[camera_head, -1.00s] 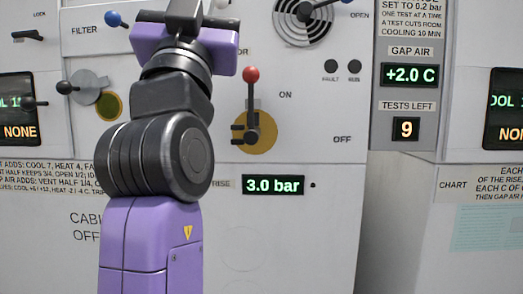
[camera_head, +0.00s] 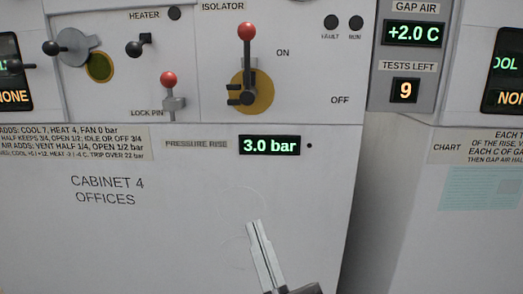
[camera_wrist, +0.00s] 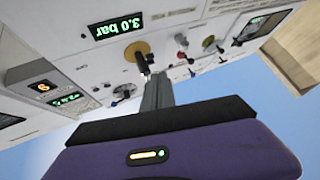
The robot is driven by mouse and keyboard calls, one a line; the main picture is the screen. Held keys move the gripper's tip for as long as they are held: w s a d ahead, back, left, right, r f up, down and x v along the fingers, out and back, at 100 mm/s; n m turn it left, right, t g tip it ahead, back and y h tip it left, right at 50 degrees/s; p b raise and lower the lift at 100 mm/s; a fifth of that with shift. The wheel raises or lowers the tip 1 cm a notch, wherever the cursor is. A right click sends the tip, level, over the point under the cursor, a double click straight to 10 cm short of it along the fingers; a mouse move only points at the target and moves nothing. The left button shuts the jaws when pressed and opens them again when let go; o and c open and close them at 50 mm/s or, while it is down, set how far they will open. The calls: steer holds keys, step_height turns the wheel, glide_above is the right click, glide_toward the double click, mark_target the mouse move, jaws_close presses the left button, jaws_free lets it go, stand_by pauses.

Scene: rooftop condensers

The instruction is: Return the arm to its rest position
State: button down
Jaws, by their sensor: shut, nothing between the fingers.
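My gripper (camera_head: 257,238) is at the bottom of the head view, in front of the lower white panel of cabinet 4 (camera_head: 105,230). Its fingers are together, pointing up, with nothing between them. The rest of the arm is mostly below the picture. In the wrist view, my gripper's fingers (camera_wrist: 157,92) point toward the cabinet front, which shows upside down. The fingertips look apart from the isolator handle, though the gap is hard to judge.
The isolator lever (camera_head: 248,65) with its red knob points up. The lock pin (camera_head: 170,90) sticks out at its left. A heater switch (camera_head: 140,45) is further left. The pressure display (camera_head: 270,145) reads 3.0 bar. A gap (camera_head: 385,200) separates the cabinets at right.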

steer(key=s+d+f+m+g+h+p, duration=0.1)
steer(key=s+d+f+m+g+h, duration=0.25)
steer(key=s+d+f, duration=1)
steer(key=s+d+f+m+g+h, duration=0.2)
steer(key=s+f, duration=0.3)
steer(key=s, duration=0.4)
steer(key=s+d+f+m+g+h+p, duration=0.1)
steer(key=s+d+f+m+g+h, duration=0.1)
steer(key=s+d+f+h, duration=0.3)
steer(key=s+g, duration=0.1)
steer(key=s, duration=0.3)
steer(key=shift+s+f+p, duration=0.15)
steer(key=shift+f+p, duration=0.15)
steer(key=shift+m, duration=0.25)
steer(key=shift+s+r, duration=0.4)
steer(key=shift+s, duration=0.1)
steer(key=c, duration=2.2)
jaws_free()
